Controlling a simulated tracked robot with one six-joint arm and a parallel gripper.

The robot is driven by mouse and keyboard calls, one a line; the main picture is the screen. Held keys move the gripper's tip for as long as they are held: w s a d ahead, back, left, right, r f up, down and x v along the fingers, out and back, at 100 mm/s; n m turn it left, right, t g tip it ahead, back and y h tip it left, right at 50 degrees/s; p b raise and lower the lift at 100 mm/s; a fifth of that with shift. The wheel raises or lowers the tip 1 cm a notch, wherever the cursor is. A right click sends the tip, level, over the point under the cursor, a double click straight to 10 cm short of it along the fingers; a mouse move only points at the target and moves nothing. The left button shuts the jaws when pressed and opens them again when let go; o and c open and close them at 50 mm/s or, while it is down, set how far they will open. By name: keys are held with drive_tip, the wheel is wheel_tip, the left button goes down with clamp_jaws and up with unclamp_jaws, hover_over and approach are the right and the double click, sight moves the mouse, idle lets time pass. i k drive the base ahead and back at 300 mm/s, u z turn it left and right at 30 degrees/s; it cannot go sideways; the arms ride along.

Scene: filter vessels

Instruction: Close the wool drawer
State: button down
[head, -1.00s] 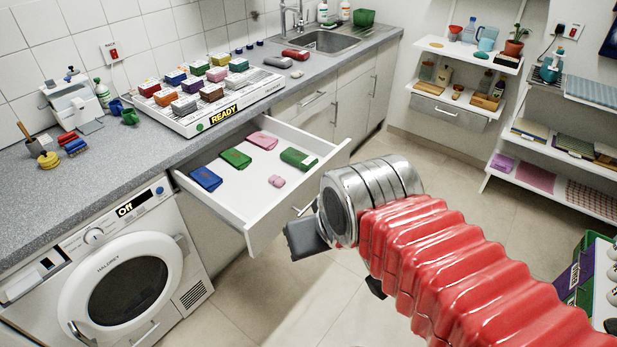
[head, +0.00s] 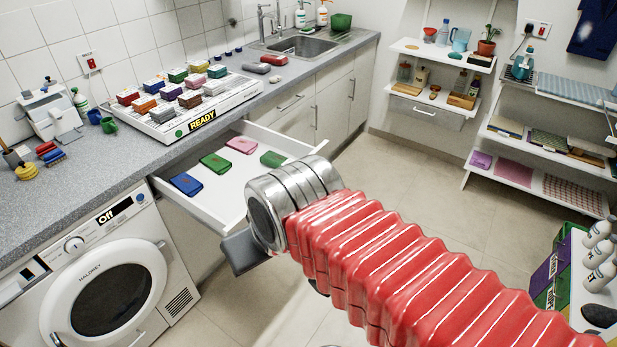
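The wool drawer (head: 213,213) is a white drawer standing open below the grey worktop, left of centre in the head view. In it lie a blue pack (head: 186,184), a green pack (head: 215,163), a pink pack (head: 242,145) and another green pack (head: 272,159). My gripper (head: 243,252) is at the drawer's front, at the end of my red-sleeved arm. Its dark grey finger shows below the silver wrist. The wrist hides part of the drawer front and its handle. I cannot see whether the gripper touches the drawer.
A washing machine (head: 108,280) stands left of the drawer. A tray of coloured blocks (head: 190,113) marked READY sits on the worktop above. Wall shelves (head: 540,140) are at the right, with a green and purple crate (head: 558,270) below. The floor between is clear.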

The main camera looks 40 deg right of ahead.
sight(220, 206)
drive_tip(key=z, duration=0.05)
drive_tip(key=i, duration=1)
drive_tip(key=u, duration=0.05)
